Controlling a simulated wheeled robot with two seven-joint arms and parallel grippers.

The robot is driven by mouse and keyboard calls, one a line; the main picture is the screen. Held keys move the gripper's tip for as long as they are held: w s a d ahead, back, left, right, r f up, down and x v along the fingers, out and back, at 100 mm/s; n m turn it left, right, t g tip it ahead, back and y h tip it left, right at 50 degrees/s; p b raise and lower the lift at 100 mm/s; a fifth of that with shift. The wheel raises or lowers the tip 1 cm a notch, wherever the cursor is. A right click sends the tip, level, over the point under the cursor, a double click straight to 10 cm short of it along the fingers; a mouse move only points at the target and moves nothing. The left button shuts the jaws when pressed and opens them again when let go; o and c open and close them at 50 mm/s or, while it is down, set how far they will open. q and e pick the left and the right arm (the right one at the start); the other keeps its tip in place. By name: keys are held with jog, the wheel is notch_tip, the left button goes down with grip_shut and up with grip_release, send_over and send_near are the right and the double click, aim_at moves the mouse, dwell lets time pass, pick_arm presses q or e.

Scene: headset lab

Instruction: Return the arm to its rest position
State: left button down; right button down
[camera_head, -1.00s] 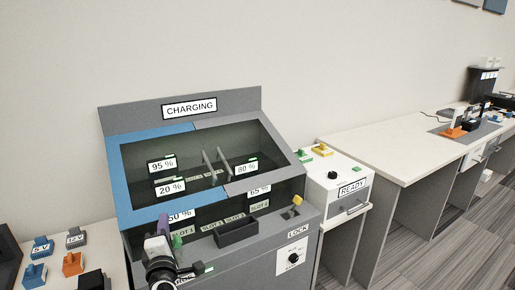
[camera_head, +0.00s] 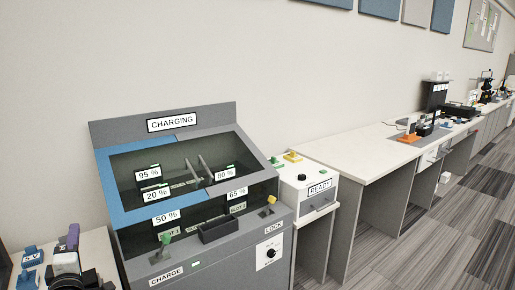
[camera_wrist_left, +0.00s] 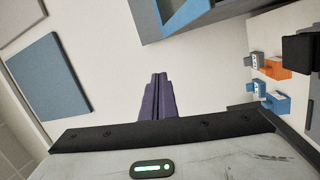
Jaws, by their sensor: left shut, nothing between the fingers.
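My left gripper (camera_head: 73,237) is at the lower left of the head view, with its purple fingers pointing up, left of the charging station (camera_head: 160,131). In the left wrist view its purple fingers (camera_wrist_left: 157,96) are together, with nothing between them. It appears apart from the station. My right gripper is in neither view.
The charging station has a blue-framed glass lid, percent labels, a green-tipped lever (camera_head: 166,239) and a lock knob (camera_head: 270,254). A white READY box (camera_head: 318,188) stands to its right, then a long bench (camera_head: 350,156). Blue and orange connectors (camera_wrist_left: 273,67) lie near my left gripper.

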pick_arm(q)
jog(key=s+a+r+m+t+y, duration=0.1)
jog(key=s+a+r+m, duration=0.15)
jog(key=a+r, duration=0.6)
jog(key=s+a+r+m+t+y, duration=0.1)
jog(key=s+a+r+m, duration=0.15)
jog(key=a+r, duration=0.65)
jog(key=s+d+f+m+g+h, duration=0.25)
jog(key=d+f+m, duration=0.35)
jog(key=f, duration=0.4)
jog(key=s+d+f+m+g+h, duration=0.15)
jog(key=d+f+m+h, duration=0.25)
jog(key=d+f, duration=0.5)
jog(key=s+d+f+m+g+h, duration=0.1)
jog(key=s+d+f+m+h, duration=0.35)
jog(key=f, duration=0.75)
jog(key=s+d+f+m+g+h, duration=0.1)
jog(key=s+d+f+m+g, duration=0.25)
jog(key=s+d+f, duration=0.7)
jog(key=s+d+f+m+g+h, duration=0.1)
jog(key=s+d+f+m+g, duration=0.35)
jog(key=s, duration=0.85)
jog(key=d+f+n+t, duration=0.1)
jog(key=d+n, duration=0.3)
jog(key=d, duration=1)
jog(key=shift+w+d+f+t, duration=0.2)
jog(key=shift+w+f+t, duration=0.05)
jog(key=shift+w+t, duration=0.25)
